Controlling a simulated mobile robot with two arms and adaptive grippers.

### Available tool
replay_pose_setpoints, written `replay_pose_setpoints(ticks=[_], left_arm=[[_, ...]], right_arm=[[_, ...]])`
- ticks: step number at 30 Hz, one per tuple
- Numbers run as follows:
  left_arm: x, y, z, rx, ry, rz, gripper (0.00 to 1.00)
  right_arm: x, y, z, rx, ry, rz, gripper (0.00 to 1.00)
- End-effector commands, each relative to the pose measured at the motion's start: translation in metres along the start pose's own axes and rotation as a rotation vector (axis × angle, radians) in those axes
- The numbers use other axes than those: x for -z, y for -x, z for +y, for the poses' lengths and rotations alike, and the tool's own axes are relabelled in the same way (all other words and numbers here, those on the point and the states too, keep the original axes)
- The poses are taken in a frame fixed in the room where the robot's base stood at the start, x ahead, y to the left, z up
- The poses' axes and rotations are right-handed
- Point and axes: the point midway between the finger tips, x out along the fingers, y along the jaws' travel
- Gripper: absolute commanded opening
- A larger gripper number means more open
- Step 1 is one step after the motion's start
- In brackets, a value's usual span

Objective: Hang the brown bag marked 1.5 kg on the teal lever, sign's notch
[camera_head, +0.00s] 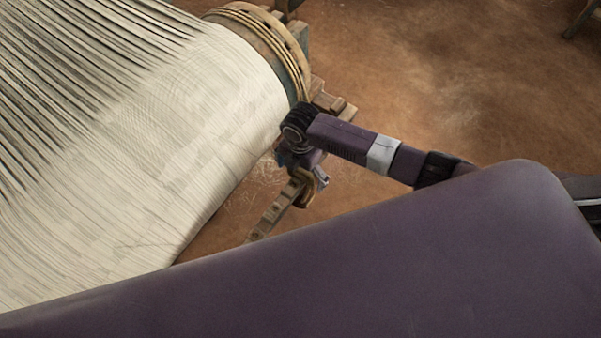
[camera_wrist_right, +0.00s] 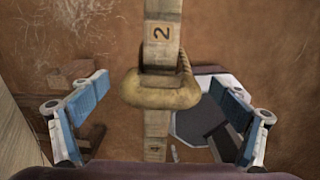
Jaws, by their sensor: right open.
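A notched wooden lever (camera_head: 270,215) slopes down to the left beside the loom. In the right wrist view the lever (camera_wrist_right: 161,60) runs up the middle, with a tag reading 2. A tan-brown, rounded thing with a loop (camera_wrist_right: 162,93), seemingly the bag, is around the lever below that tag; it also shows in the head view (camera_head: 306,190). No weight mark is readable on it, and no teal is clear on the lever. My right gripper (camera_wrist_right: 160,84) is open, its blue-padded fingers on either side of the tan thing, apart from it. My left gripper is not in view.
The loom's pale cloth and warp (camera_head: 190,110) fill the left, wound on a roller with a wooden end disc (camera_head: 277,40). Wooden blocks (camera_head: 330,97) stand beside it. Brown earth floor (camera_head: 470,80) lies open at the upper right.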

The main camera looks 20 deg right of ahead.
Motion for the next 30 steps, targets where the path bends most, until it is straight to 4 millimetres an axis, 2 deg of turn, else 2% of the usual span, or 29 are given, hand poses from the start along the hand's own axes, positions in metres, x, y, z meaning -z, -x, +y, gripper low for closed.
replay_pose_setpoints(ticks=[3,7,21,30], left_arm=[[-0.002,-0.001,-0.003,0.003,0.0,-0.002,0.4],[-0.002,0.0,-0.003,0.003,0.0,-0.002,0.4],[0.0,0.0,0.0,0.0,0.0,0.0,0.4],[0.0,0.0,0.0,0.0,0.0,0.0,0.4]], right_arm=[[0.0,-0.003,-0.004,0.008,-0.001,0.0,0.92],[-0.001,0.005,-0.002,0.005,0.0,0.0,0.92],[-0.001,0.073,0.002,-0.004,0.0,0.0,0.92],[-0.001,0.083,0.004,-0.011,0.0,-0.001,0.92]])
